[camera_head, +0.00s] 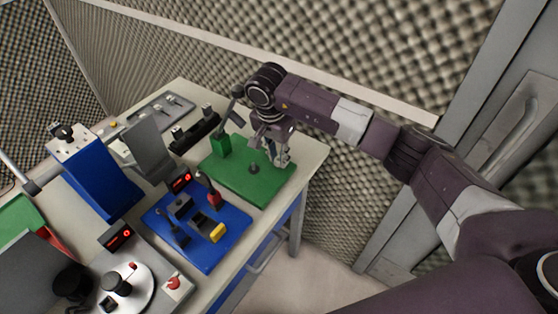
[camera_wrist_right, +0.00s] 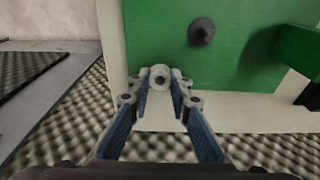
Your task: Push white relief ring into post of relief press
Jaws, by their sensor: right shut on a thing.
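The relief press is a green plate (camera_head: 262,187) on the right end of the table, with a dark short post (camera_head: 254,169) and a green block (camera_head: 221,146) on it. In the right wrist view the post (camera_wrist_right: 202,31) stands up from the plate (camera_wrist_right: 165,28), bare. My right gripper (camera_head: 279,162) is over the plate's right side. In its wrist view the fingertips (camera_wrist_right: 160,82) are shut on the pale relief ring (camera_wrist_right: 160,76), which is near the plate's edge, apart from the post. I cannot tell its height. My left gripper is not in view.
A blue plate (camera_head: 190,250) with levers and a red display stands beside the press. A blue box (camera_head: 95,175) and a grey console with knobs (camera_head: 130,280) are further left. Foam walls (camera_head: 330,75) rise behind the table, and a grey door is at right.

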